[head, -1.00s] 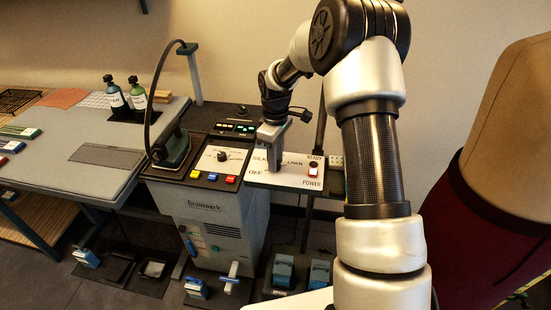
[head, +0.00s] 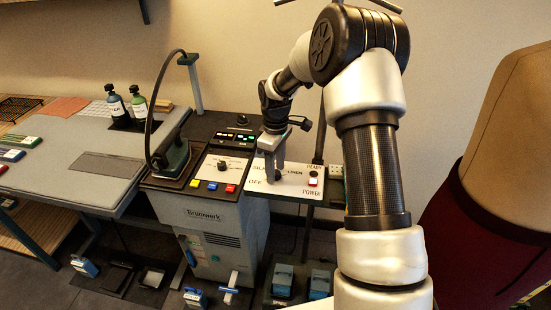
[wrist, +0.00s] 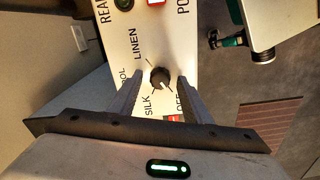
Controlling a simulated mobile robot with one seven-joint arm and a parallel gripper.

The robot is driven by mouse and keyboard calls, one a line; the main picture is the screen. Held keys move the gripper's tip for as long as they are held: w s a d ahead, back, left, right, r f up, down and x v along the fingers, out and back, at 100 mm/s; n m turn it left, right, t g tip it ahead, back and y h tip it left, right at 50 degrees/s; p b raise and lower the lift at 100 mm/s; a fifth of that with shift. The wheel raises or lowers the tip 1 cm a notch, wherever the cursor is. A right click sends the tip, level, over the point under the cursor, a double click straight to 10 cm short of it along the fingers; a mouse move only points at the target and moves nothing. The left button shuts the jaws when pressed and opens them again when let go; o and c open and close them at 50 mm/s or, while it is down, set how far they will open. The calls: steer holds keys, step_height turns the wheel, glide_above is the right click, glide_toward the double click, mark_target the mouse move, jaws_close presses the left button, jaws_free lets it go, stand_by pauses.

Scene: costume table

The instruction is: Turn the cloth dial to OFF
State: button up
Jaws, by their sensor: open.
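The cloth dial (wrist: 160,77) is a small black round knob on a white panel (wrist: 190,60) lettered LINEN, SILK and OFF; another label is partly covered. In the wrist view a light mark shows on the knob's lower side; I cannot tell for sure which label it points to. My gripper (wrist: 159,90) is open, with one grey finger on each side of the knob and a visible gap to both. In the head view my gripper (head: 274,174) points down over the panel, and the fingers partly hide the dial.
A red POWER switch (head: 313,181) sits at the panel's right side. A dark post (head: 320,135) rises behind the panel. A dress form (head: 500,170) stands at right.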

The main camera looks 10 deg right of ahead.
step_height(320, 180, up, 17)
steer(key=shift+r, duration=0.2)
stand_by(0.4)
steer(key=s+r+m+t+p, duration=0.15)
steer(key=s+r, duration=0.25)
steer(key=s, duration=0.4)
steer(key=s+r+m+t, duration=0.1)
steer(key=s+r+m, duration=0.2)
steer(key=s+r, duration=0.3)
steer(key=s+r+m+t+p, duration=0.1)
steer(key=s+r+m+t, duration=0.15)
steer(key=s, duration=0.65)
steer(key=s+f+m, duration=0.1)
steer(key=s+m, duration=0.2)
steer(key=s, duration=0.4)
steer(key=shift+s+a+f+t, duration=0.25)
steer(key=shift+s+a+t, duration=0.05)
steer(key=shift+a, duration=0.05)
